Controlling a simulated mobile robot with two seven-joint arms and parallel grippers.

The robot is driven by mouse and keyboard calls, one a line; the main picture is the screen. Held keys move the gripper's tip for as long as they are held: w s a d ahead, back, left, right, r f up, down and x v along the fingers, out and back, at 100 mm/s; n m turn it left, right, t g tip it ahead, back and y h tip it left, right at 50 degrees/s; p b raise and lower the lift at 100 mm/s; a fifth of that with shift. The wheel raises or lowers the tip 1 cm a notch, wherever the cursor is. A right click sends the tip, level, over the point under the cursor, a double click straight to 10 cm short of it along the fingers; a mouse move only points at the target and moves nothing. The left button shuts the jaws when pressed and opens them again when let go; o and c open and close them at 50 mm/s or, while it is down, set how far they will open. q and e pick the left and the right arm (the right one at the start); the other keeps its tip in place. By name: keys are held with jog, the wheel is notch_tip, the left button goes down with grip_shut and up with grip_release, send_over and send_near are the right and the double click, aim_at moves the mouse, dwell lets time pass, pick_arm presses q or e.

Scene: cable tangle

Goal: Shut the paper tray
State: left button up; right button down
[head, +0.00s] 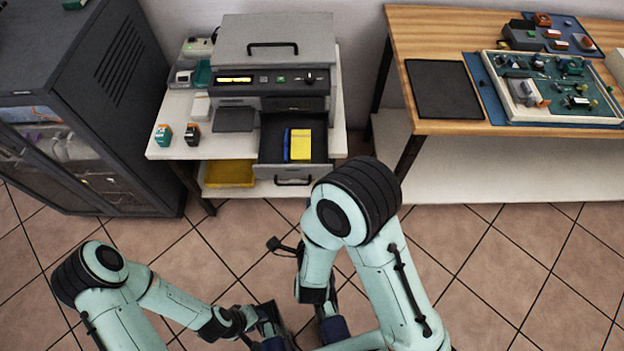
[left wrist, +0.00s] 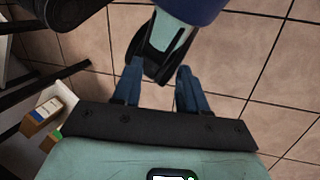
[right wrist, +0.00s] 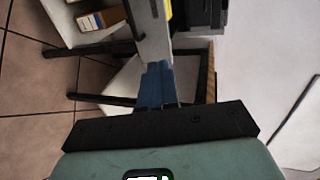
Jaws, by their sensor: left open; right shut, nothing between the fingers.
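The paper tray (head: 293,172) is pulled out of the lower front of the grey printer (head: 270,75). It has a handle on its front, and a yellow pad (head: 301,144) with a blue strip beside it lies inside. My left gripper (head: 272,322) is low in front of the printer stand, and its fingers (left wrist: 152,88) are apart and empty. My right gripper (head: 331,322) is also low, in front of the tray and apart from it. Its fingers (right wrist: 158,84) are together with nothing between them. Fingertips are hard to make out in the head view.
The printer stands on a white table (head: 175,143) with small ink boxes (head: 192,134) at its left. A yellow bin (head: 230,173) sits on the shelf below. A dark cabinet (head: 150,120) is at left, a wooden workbench (head: 430,55) at right. The tiled floor is clear.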

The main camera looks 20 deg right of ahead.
aim_at(312, 168)
jog(key=b+x, duration=0.1)
jog(key=x, duration=0.2)
jog(key=b+x, duration=0.2)
jog(key=x, duration=0.1)
jog(key=b+x, duration=0.2)
jog(key=x, duration=0.2)
jog(key=shift+w+d+r, duration=0.1)
jog(key=shift+r, duration=0.3)
pick_arm(q)
jog(key=w+a+f+t+y, duration=0.1)
jog(key=w+a+f+t, duration=0.1)
jog(key=w+f, duration=0.4)
jog(key=shift+w+a+f+n, duration=0.3)
jog(key=shift+w+a, duration=0.45)
jog(key=shift+w, duration=0.1)
pick_arm(e)
jog(key=shift+w+d, duration=0.1)
jog(key=shift+w, duration=0.35)
